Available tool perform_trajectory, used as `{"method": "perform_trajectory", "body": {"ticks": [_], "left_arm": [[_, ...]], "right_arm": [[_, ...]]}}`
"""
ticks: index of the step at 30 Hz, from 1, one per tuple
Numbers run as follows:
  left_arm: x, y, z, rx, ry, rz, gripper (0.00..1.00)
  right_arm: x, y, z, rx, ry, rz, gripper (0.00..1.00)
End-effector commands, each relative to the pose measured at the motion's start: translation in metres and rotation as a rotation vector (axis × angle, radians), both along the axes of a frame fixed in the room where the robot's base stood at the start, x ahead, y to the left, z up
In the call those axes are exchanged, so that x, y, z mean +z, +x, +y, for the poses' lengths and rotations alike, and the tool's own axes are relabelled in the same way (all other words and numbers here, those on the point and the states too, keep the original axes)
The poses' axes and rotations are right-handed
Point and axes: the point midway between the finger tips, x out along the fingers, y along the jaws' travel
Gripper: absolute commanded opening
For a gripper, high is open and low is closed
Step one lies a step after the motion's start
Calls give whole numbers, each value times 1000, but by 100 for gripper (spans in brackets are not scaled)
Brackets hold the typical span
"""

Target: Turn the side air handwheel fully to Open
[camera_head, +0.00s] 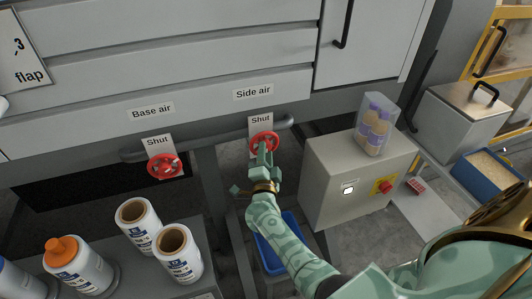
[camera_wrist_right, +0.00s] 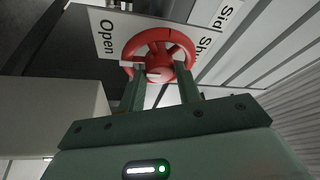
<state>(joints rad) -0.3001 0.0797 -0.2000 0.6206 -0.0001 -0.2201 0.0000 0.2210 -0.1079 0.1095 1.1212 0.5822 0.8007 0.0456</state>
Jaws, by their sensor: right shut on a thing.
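The side air handwheel (camera_head: 266,135) is a small red wheel on the grey pipe under the "Side air" label (camera_head: 253,92). A "Shut" plate (camera_head: 260,121) shows just above it. In the right wrist view the red wheel (camera_wrist_right: 164,38) fills the top middle, with "Open" on the plate (camera_wrist_right: 106,35) at left and part of "Shut" at right. My right gripper (camera_head: 263,151) reaches the wheel from below and is shut on its near part. Its two fingers (camera_wrist_right: 161,74) overlap the lower wheel. My left gripper is not in view.
A second red handwheel (camera_head: 165,166), under "Base air", is to the left. A grey box (camera_head: 325,180) with a red button and a clear pack (camera_head: 372,125) on top stands close right of my arm. Rolls and a bottle (camera_head: 80,268) stand at front left. A blue bin (camera_head: 270,260) is below.

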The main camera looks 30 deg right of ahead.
Motion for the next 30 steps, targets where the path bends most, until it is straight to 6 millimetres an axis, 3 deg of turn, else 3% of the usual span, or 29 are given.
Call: {"method": "perform_trajectory", "body": {"ticks": [15, 16, 18, 30], "left_arm": [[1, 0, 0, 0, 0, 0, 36], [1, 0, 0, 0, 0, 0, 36], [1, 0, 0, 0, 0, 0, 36], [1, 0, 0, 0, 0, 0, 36]], "right_arm": [[-1, -1, 0, 0, 23, -3, 11], [-1, -1, 0, 0, 23, -3, 36], [-1, -1, 0, 0, 22, -2, 55], [-1, 0, 1, 1, 19, -4, 55]]}}
